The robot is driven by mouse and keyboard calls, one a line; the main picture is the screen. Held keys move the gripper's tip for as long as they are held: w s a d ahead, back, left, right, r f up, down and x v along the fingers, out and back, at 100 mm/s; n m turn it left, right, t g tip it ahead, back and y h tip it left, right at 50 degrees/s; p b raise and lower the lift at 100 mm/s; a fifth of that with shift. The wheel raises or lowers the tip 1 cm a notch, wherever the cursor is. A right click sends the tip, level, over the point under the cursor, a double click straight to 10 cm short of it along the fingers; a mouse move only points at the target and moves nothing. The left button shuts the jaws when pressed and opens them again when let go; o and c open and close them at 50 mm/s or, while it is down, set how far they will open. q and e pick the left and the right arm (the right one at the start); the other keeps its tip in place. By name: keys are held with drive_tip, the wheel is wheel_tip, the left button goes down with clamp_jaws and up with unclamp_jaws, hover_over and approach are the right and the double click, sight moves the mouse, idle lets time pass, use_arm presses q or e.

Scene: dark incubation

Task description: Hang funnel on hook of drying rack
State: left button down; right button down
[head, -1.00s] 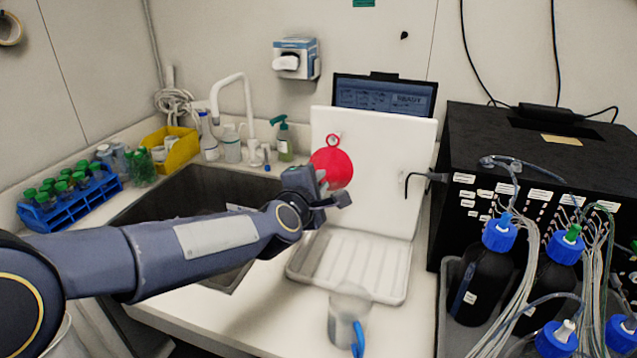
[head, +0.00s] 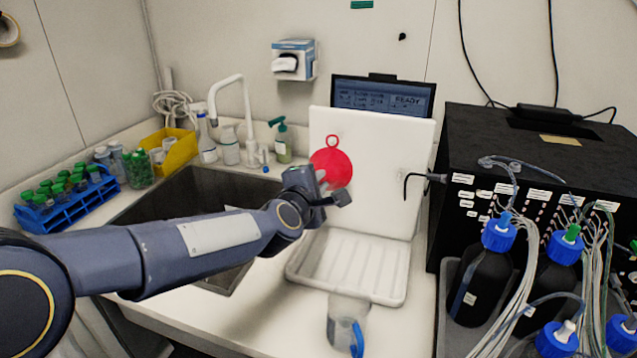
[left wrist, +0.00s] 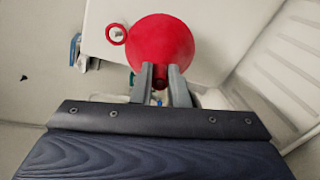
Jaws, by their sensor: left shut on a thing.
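The red funnel (head: 331,168) is in my left gripper (head: 331,192), in front of the upright white panel of the drying rack (head: 372,130). The left wrist view shows both fingers (left wrist: 164,84) shut on the funnel's narrow stem, with its wide red cone (left wrist: 150,42) beyond them. The funnel's hanging ring (head: 333,141) points up in the head view and lies before the panel. In the left wrist view a small pale peg shows within the ring's opening; I cannot tell whether it passes through. My right gripper is not in view.
The rack's ridged tray (head: 345,262) lies below the panel, with a clear jug (head: 347,322) in front. The sink (head: 190,200) is at left. A black instrument (head: 535,160) with tubing and blue-capped bottles stands at right. A dark bent bar (head: 408,180) projects beside the panel.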

use_arm(q)
drive_tip(key=shift+w+d+f, duration=0.15)
drive_tip(key=shift+w+f, duration=0.1)
drive_tip(key=shift+w, duration=0.2)
drive_tip(key=shift+w+d+f+b, duration=0.1)
drive_tip(key=shift+w+d+b, duration=0.05)
drive_tip(key=shift+w+b, duration=0.3)
idle(0.7)
idle(0.3)
drive_tip(key=c, duration=0.8)
unclamp_jaws()
drive_tip(key=shift+o, duration=0.2)
drive_tip(key=s+a+f+b, duration=0.1)
drive_tip(key=s+a, duration=0.1)
drive_tip(key=s, duration=0.4)
drive_tip(key=shift+s, duration=0.3)
drive_tip(key=shift+a, duration=0.1)
idle(0.4)
